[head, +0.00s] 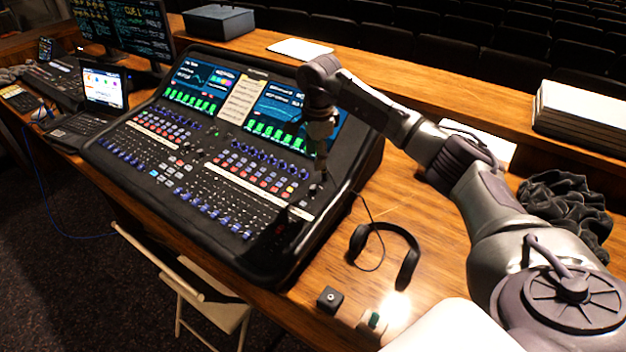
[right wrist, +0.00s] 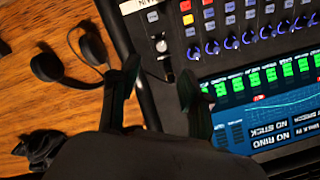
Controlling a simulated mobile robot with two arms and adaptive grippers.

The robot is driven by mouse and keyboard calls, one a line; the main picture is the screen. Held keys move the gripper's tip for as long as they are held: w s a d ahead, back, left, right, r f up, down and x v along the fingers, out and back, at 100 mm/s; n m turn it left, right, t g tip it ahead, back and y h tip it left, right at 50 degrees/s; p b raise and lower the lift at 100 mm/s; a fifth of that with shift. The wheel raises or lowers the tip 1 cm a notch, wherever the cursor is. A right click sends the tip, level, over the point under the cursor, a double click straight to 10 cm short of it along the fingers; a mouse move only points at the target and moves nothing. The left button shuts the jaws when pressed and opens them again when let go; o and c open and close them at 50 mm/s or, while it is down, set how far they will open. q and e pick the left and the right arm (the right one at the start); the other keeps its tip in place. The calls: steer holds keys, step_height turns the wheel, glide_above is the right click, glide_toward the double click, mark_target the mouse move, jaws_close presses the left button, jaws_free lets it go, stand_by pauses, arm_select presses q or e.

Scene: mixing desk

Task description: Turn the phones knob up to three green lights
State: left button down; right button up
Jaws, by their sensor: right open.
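The mixing desk (head: 200,150) stands on the wooden table, its screens lit. A small pale-topped knob (right wrist: 161,45) sits alone near the desk's side edge in the right wrist view; it looks like the phones knob, but I cannot read a label. My right gripper (head: 321,166) hangs over the right part of the desk in the head view. In the right wrist view the gripper (right wrist: 158,76) has its two fingers apart, with nothing between them, and the knob lies just beyond the gap. I cannot make out lit green lights beside the knob. My left gripper is not in view.
Black headphones (head: 408,262) lie on the table to the right of the desk, their cable running to it. A small black box (head: 330,299) lies at the front edge. A dark bunched cloth (head: 568,212) lies at the right. A laptop (head: 100,92) stands at the left.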

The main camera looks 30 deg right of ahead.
steer(key=f, duration=0.2)
steer(key=p, duration=0.2)
glide_above(313, 187)
steer(key=s, duration=0.1)
step_height(313, 187, down, 4)
steer(key=f, duration=0.4)
steer(key=shift+w, duration=0.3)
steer(key=shift+f+p, duration=0.35)
steer(key=shift+f, duration=0.4)
steer(key=shift+c, duration=0.5)
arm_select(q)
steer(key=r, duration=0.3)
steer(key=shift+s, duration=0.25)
arm_select(e)
jaws_close()
